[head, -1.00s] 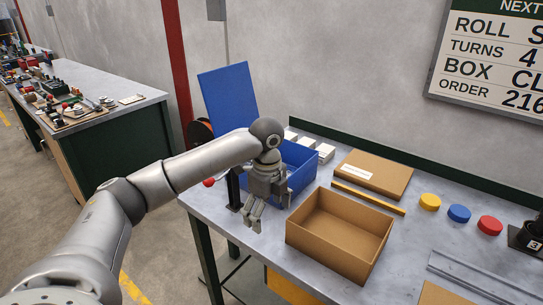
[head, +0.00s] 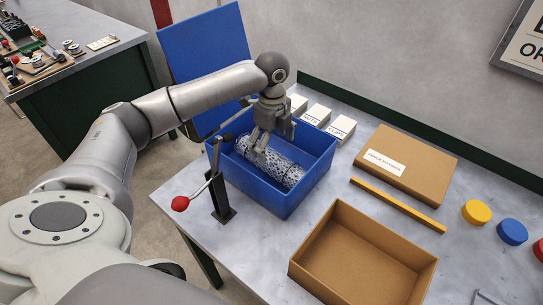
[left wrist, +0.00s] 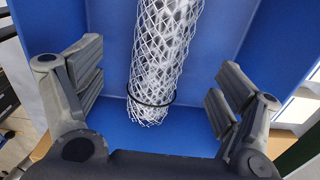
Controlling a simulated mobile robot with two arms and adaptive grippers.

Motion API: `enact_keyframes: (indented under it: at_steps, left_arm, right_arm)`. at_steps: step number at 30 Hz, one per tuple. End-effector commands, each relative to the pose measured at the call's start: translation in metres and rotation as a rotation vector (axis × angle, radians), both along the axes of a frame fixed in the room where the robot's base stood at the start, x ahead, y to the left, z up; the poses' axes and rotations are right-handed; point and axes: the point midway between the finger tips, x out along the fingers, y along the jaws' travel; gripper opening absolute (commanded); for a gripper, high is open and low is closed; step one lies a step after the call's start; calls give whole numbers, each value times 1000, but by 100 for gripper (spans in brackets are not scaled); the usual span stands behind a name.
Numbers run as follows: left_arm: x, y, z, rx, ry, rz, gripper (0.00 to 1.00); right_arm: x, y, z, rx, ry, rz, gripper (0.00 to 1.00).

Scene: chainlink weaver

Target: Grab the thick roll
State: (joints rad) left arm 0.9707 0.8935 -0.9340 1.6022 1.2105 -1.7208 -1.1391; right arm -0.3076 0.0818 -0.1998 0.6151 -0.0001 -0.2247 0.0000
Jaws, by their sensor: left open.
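The thick roll is a bundle of silvery chainlink mesh (head: 285,172) lying inside the blue bin (head: 283,206). In the left wrist view the roll (left wrist: 163,55) has a dark band around its near end. My left gripper (head: 258,153) is over the bin, above the roll, and hides part of it. In the left wrist view the open left gripper (left wrist: 155,95) has one finger on each side of the roll's end, with clear gaps between fingers and mesh. My right gripper is not in view.
A crank with a red knob (head: 180,203) stands at the bin's left. An open cardboard box (head: 395,272), a flat carton (head: 425,172) and a yellow bar (head: 398,205) lie to the right. Small white boxes (head: 342,127) stand behind the bin. A blue panel (head: 205,55) rises at the back.

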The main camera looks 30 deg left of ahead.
Motion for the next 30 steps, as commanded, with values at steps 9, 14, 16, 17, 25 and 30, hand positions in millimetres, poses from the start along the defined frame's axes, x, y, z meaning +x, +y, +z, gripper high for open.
enact_keyframes:
  at_steps: [9,14,16,17,25,30]
  left_arm:
    - [0,2,-29,0,3,2,89]
    - [1,4,-54,0,2,1,89]
    - [1,4,-62,0,1,0,89]
    - [1,3,-65,0,0,0,89]
    - [2,4,-70,1,-2,0,89]
    - [2,4,-70,1,-2,0,70]
  right_arm:
    - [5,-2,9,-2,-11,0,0]
    - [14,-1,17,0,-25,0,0]
    - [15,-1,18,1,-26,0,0]
    - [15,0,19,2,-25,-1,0]
    - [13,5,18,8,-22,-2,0]
    - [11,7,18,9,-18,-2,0]
